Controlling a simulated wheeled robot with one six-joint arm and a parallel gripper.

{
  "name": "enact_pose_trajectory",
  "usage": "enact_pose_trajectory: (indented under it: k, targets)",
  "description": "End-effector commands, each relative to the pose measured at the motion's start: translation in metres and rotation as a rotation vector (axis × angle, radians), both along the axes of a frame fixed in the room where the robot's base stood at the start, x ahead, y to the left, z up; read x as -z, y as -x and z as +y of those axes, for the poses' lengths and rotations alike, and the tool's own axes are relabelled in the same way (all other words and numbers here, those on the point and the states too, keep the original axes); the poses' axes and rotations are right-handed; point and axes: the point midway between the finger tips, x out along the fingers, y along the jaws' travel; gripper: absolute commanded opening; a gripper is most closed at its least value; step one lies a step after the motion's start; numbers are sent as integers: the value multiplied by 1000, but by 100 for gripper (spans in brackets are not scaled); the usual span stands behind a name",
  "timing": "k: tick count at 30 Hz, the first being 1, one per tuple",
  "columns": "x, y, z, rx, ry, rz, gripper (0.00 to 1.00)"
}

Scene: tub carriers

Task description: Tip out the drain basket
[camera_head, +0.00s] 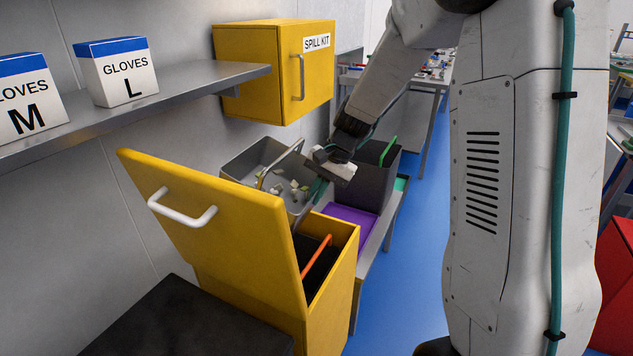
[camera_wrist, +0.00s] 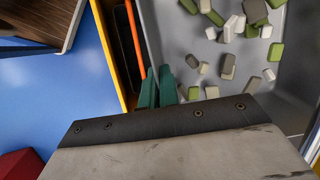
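The drain basket is a grey tub (camera_head: 236,178) with an arched handle (camera_head: 281,163), behind the yellow bin in the head view. Small green, white and grey blocks (camera_head: 286,187) lie in it. In the wrist view the tub (camera_wrist: 195,45) fills the right side, with the blocks in it. My gripper (camera_head: 319,189) is at the tub's right side. Its teal fingers (camera_wrist: 158,87) are close together, and the tub's wall appears to run between them. The fingertips are partly hidden in the head view. Whether the tub is lifted is unclear.
The yellow bin (camera_head: 341,291) stands in front with its lid (camera_head: 215,235) open; an orange bar (camera_head: 316,257) shows inside. A purple tray (camera_head: 350,218) and a dark tub (camera_head: 378,165) are beside the basket. A spill kit cabinet (camera_head: 265,75) and glove shelf (camera_head: 190,85) are on the wall.

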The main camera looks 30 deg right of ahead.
Motion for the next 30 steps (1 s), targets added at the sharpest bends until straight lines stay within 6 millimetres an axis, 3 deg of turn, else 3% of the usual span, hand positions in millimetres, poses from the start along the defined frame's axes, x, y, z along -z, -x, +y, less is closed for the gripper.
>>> enact_pose_trajectory:
  k: [8, 30]
  targets:
    - [27, 5, -6, 9, -151, -172, 0]
    - [95, -24, 18, 8, -594, -700, 0]
